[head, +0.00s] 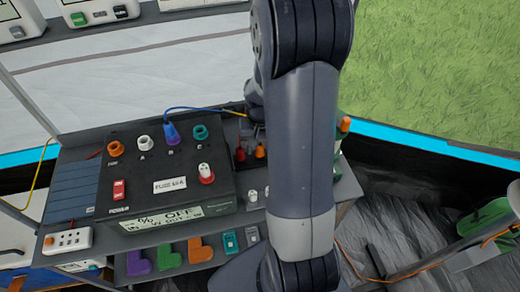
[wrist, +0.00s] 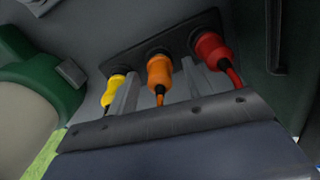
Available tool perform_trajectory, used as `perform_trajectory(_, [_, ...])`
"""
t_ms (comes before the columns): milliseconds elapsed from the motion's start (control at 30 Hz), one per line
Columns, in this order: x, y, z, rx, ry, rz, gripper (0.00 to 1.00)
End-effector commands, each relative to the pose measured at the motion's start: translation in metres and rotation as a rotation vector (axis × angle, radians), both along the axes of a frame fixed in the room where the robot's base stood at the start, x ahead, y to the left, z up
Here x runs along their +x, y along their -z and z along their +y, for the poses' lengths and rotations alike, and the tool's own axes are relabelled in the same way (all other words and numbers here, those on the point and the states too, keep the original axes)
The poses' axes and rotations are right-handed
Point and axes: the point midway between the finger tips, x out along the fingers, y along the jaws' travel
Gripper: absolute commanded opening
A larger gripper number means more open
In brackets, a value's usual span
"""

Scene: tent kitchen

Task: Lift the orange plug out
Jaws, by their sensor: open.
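In the wrist view an orange plug (wrist: 160,72) with an orange cord sits in a dark strip (wrist: 183,41), between a yellow plug (wrist: 113,90) and a red plug (wrist: 213,48). My gripper (wrist: 160,67) is open. One finger stands between the yellow and orange plugs, the other between the orange and red plugs. The fingers flank the orange plug; whether either touches it I cannot tell. In the head view small red (head: 240,153) and orange (head: 260,151) pieces show beside my arm, which hides most of the gripper and strip.
A black power box (head: 150,185) with coloured sockets and a blue plug (head: 171,133) stands on the bench to the left. A blue cable (head: 205,108) runs from it toward my gripper. A green and beige object (wrist: 45,95) is close on the left in the wrist view.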

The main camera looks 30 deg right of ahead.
Motion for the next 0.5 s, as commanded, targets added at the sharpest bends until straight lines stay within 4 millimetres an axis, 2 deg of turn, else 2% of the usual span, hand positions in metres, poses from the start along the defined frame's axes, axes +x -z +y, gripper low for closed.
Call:
perform_trajectory(100, [0.0,-0.0003,0.0,0.0,0.0,0.0,0.47])
perform_trajectory(500, [0.0,-0.0006,0.0,0.0,0.0,0.0,0.14])
